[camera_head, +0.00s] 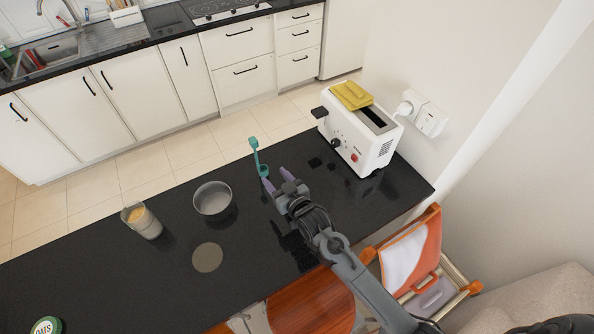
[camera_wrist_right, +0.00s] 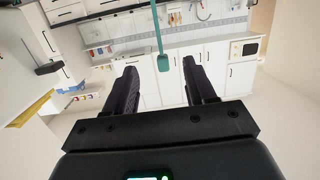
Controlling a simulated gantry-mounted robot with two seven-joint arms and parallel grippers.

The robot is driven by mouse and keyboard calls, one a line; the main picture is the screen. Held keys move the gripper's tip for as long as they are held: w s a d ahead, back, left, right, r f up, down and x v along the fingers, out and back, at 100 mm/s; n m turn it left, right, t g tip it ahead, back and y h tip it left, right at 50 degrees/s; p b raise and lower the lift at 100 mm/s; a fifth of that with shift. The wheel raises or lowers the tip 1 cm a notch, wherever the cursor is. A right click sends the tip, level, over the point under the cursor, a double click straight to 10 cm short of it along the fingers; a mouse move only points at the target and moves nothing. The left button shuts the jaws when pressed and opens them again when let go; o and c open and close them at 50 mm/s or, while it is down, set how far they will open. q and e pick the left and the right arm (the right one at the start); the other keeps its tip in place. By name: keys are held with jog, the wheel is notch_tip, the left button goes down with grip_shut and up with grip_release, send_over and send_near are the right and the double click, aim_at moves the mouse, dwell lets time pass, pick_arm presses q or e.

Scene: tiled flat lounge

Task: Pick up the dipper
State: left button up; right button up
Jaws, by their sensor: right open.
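The teal dipper (camera_head: 257,155) is at the far edge of the black counter in the head view, with its thin handle roughly upright. What supports it I cannot tell. My right gripper (camera_head: 277,178) is open, its purple-grey fingertips close to the dipper's lower end. In the right wrist view the dipper (camera_wrist_right: 158,35) shows in line with the gap between the two spread fingers (camera_wrist_right: 163,75). Its squarish teal end overlaps the gap in the picture; no contact shows. My left gripper is not in view.
A white toaster (camera_head: 362,132) with a yellow item (camera_head: 352,95) on top stands right of the gripper. A metal bowl (camera_head: 213,200), a glass (camera_head: 142,221), a round coaster (camera_head: 207,257) and a green-lidded jar (camera_head: 46,326) are on the counter (camera_head: 100,270). An orange chair (camera_head: 415,250) is at right.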

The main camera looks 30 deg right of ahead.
aim_at(256, 146)
jog(key=shift+t, duration=0.8)
jog(key=w+r+b, duration=0.1)
jog(key=w, duration=0.2)
jog(key=w+r+b, duration=0.1)
jog(key=w+b, duration=0.1)
jog(key=w, duration=0.2)
jog(key=w+r+b, duration=0.1)
jog(key=w, duration=0.2)
jog(key=shift+w+b, duration=0.25)
jog(key=shift+b, duration=0.1)
jog(key=shift+w, duration=0.85)
jog(key=shift+w+b, duration=0.3)
jog(key=shift+w, duration=1.7)
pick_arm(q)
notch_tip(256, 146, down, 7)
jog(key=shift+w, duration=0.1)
pick_arm(e)
jog(key=shift+a, duration=0.1)
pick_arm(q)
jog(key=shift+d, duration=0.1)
pick_arm(e)
grip_shut()
